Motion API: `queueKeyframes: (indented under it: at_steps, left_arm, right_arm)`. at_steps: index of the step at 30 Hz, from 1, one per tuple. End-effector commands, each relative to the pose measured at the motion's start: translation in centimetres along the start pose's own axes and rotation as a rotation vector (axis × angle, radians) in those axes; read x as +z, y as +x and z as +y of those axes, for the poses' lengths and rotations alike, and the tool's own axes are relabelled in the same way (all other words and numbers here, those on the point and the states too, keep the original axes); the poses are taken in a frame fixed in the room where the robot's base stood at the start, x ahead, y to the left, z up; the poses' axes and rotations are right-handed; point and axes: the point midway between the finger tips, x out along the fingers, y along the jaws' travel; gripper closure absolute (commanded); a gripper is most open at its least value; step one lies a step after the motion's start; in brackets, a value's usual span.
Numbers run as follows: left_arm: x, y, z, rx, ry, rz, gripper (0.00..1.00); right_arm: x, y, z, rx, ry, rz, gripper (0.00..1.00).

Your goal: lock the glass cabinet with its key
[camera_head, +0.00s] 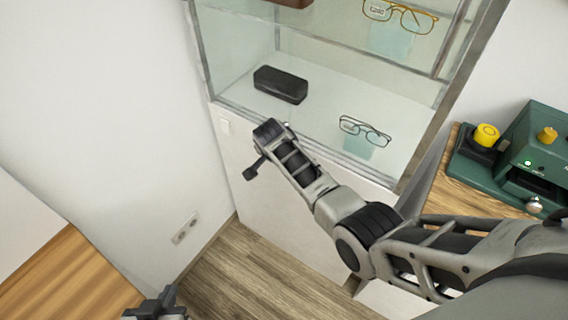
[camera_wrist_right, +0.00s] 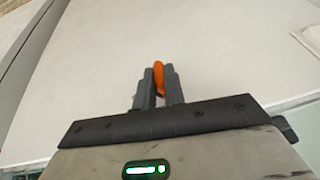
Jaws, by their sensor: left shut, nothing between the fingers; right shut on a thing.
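The glass cabinet (camera_head: 310,120) stands ahead, with glass above a white lower panel (camera_head: 262,215). My right arm reaches across its front, and its small dark gripper end (camera_head: 251,172) is before the white panel. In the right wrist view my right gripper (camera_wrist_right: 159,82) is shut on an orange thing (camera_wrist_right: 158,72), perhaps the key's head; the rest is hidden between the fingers. A pale surface lies beyond the fingertips, and I cannot tell whether they touch it. My left gripper (camera_head: 164,296) shows at the bottom edge, shut and empty, away from the cabinet. I cannot make out a keyhole.
A black glasses case (camera_head: 281,84) and glasses (camera_head: 365,131) lie inside the cabinet; gold-framed glasses (camera_head: 400,15) are higher up. A green machine (camera_head: 525,150) stands on a wooden top at right. A wooden surface (camera_head: 70,275) is lower left.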

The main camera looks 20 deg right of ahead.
Motion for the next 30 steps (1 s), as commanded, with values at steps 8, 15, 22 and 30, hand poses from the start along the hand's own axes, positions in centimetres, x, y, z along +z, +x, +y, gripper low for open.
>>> queueKeyframes:
  at_steps: [8,15,22,30]
  left_arm:
    - [-0.39,0.17,0.3,0.008,0.0,0.016,1.0]
    - [-0.27,0.13,0.32,0.009,0.001,0.013,1.0]
    - [-0.1,0.1,0.32,0.009,0.001,0.009,1.0]
    - [0.02,0.12,0.27,0.008,0.001,0.006,1.0]
  right_arm:
    - [-0.06,0.1,-0.11,0.081,-0.035,0.003,1.0]
    - [-0.13,0.07,-0.1,0.097,-0.041,0.003,1.0]
    - [-0.16,0.07,-0.1,0.096,-0.04,0.004,1.0]
    - [-0.12,0.05,-0.12,0.095,-0.039,0.003,0.67]
